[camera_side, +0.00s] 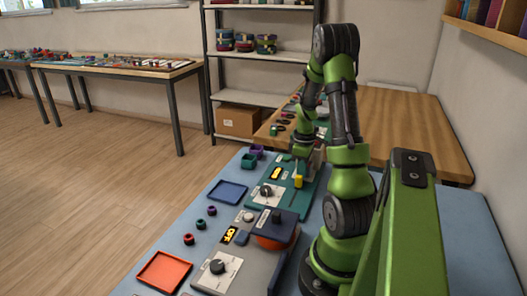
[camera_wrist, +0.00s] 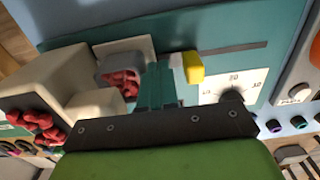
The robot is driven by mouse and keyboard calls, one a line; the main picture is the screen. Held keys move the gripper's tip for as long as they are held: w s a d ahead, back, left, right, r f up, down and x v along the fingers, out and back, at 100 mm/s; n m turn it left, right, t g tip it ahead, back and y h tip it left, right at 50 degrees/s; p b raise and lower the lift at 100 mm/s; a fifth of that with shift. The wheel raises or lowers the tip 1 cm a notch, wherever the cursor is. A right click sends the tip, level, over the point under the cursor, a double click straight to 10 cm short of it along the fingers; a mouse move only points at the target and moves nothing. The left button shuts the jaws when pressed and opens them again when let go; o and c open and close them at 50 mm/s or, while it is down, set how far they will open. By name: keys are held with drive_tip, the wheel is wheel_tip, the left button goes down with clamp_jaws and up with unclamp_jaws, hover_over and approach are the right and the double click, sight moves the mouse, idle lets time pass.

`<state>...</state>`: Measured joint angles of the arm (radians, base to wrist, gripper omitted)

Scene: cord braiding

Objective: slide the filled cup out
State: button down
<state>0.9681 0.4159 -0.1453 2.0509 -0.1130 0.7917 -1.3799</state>
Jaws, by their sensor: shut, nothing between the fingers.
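A small grey cup (camera_wrist: 108,68) filled with red pieces (camera_wrist: 124,84) shows in the wrist view, close beside a beige housing (camera_wrist: 62,75). The cup stands on the teal machine base (camera_wrist: 90,36), which also shows in the side view (camera_side: 288,203). My gripper (camera_wrist: 160,68) is shut and empty, its teal fingers just right of the cup in the wrist view. I cannot tell whether they touch it. In the side view my gripper (camera_side: 300,165) is low over the far end of the teal machine, and the cup cannot be made out there.
A yellow block (camera_wrist: 193,66) is just right of my fingers, also seen in the side view (camera_side: 298,181). A dial panel (camera_wrist: 232,90) lies farther right. A second machine (camera_side: 277,230), a blue tray (camera_side: 228,191) and a red tray (camera_side: 164,271) are on the blue table.

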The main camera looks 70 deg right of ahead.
drive_tip(key=shift+a, duration=4.8)
drive_tip(key=shift+d, duration=0.15)
drive_tip(key=shift+d, duration=0.5)
drive_tip(key=shift+r, duration=0.25)
wheel_tip(320, 180, up, 11)
drive_tip(key=shift+f, duration=0.2)
